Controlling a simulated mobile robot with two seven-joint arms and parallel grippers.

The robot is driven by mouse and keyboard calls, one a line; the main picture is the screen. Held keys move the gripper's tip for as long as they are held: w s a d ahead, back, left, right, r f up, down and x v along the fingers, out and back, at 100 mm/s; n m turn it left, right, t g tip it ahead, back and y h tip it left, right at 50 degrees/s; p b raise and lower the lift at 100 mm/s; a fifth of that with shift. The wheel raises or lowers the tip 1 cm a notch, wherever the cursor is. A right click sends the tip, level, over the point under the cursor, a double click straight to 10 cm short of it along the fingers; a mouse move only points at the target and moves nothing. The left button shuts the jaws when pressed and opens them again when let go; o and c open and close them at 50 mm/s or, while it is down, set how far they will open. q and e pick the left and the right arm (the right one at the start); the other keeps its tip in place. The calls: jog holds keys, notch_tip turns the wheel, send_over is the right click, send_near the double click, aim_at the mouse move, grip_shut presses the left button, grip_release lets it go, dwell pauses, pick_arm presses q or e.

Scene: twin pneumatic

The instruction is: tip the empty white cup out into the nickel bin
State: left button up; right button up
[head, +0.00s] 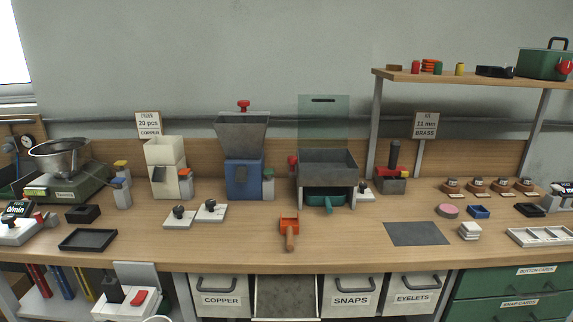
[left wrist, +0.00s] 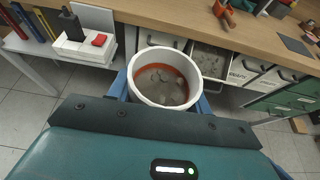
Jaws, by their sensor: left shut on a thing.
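My left gripper (left wrist: 164,96) has its blue fingers closed on either side of a white cup (left wrist: 140,92). The cup's mouth faces the left wrist camera. Inside it I see an orange-red band and a grey bottom with roundish shapes; I cannot tell whether these are loose pieces. In the head view only a sliver of a white rim (head: 157,319) shows at the bottom edge. An open bin (head: 257,298) stands pulled out between the COPPER and SNAPS bins, its inside speckled grey. Its label is hidden. It also shows beyond the cup in the left wrist view (left wrist: 231,61). My right gripper is out of view.
The COPPER bin (head: 221,295), SNAPS bin (head: 350,295) and EYELETS bin (head: 412,293) are under the bench edge. A white device with a red button (head: 125,302) stands left of COPPER. An orange scoop (head: 289,226) lies on the bench (head: 350,255) above the open bin.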

pick_arm(q)
notch_tip(320, 180, down, 2)
jog(key=shift+f+b, duration=0.2)
jog(key=shift+b, duration=0.2)
jog(key=shift+f, duration=0.25)
jog(key=shift+r, duration=0.1)
